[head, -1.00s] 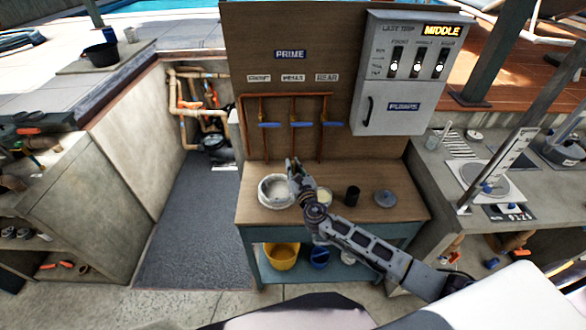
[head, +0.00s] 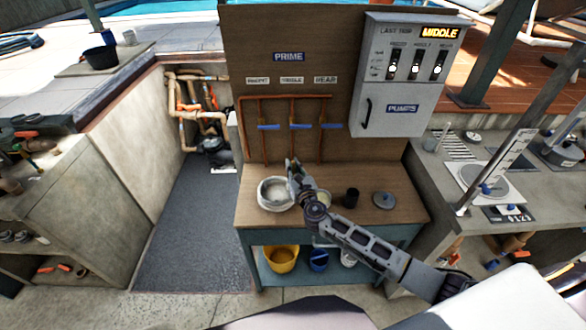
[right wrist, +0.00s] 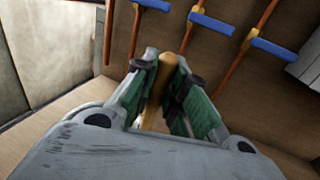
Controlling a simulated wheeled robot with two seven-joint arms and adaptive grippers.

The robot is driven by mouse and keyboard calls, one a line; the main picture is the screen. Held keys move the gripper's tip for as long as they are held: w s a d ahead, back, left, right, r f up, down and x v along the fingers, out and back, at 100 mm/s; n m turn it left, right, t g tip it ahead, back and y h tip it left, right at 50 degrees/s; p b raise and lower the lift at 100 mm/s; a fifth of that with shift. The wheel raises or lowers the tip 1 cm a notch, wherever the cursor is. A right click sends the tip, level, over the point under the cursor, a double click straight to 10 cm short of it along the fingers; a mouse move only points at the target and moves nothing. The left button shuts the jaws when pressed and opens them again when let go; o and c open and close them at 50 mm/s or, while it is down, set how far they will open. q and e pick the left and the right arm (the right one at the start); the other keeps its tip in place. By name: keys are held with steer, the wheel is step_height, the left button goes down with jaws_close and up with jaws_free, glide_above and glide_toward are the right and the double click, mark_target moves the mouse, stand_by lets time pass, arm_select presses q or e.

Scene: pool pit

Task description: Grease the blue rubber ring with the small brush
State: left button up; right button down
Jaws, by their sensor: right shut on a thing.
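My right gripper (head: 292,168) is above the wooden bench top, at the right edge of a round white container (head: 266,201). In the right wrist view its fingers (right wrist: 170,82) are shut on a slim tan wooden handle (right wrist: 167,66), which looks like the small brush's. The brush's bristles are hidden. A small pot with pale contents (head: 325,196) stands just right of the gripper, partly behind my arm. I cannot make out the blue rubber ring in either view. My left gripper is not in view.
A dark cup (head: 351,197) and a grey round lid-like disc (head: 384,200) stand on the bench's right. Copper pipes with blue handles (head: 300,127) rise behind it. A grey pump box (head: 395,85) hangs at upper right. A yellow bucket (head: 281,259) sits on the lower shelf.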

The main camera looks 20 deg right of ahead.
steer(key=shift+w+d, duration=0.2)
steer(key=shift+w, duration=0.35)
steer(key=shift+w+d, duration=0.2)
steer(key=shift+w, duration=0.3)
stand_by(0.8)
steer(key=shift+w+d, duration=0.1)
steer(key=shift+w, duration=0.6)
steer(key=shift+w+a+b, duration=0.25)
steer(key=shift+w+b, duration=0.35)
steer(key=shift+w, duration=0.65)
stand_by(0.9)
steer(key=shift+r, duration=0.15)
steer(key=shift+r+p, duration=2.4)
steer(key=shift+p, duration=0.1)
